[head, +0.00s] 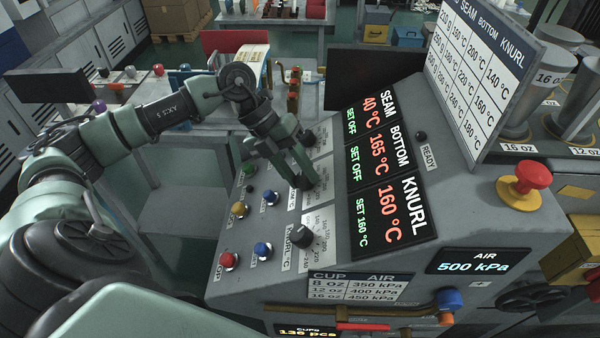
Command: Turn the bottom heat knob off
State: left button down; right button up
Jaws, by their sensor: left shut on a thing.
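My left gripper (306,184) reaches in from the left over the sloping control panel. Its fingers are shut on the bottom heat knob (301,182), a dark knob mostly hidden by the fingers. The display (375,160) beside the knobs reads BOTTOM 165 °C with SET OFF in green. The same display reads SEAM 40 °C, SET OFF, and KNURL 160 °C, SET 160 °C. The dark knurl knob (302,237) is nearer the front and clear of the gripper. The seam knob (308,138) is just beyond the gripper. My right gripper is out of view.
Blue, yellow, green and red buttons sit left of the knobs, among them a red button (229,260) and a blue button (263,250). A red emergency stop (533,177) stands at the right. A temperature chart (480,75) rises behind the display.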

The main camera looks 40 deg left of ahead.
pick_arm(q)
jog(key=shift+w+r, duration=0.1)
dwell(0.3)
jog(key=c, duration=0.9)
grip_release()
jog(key=b+v, duration=0.2)
jog(key=v, duration=0.6)
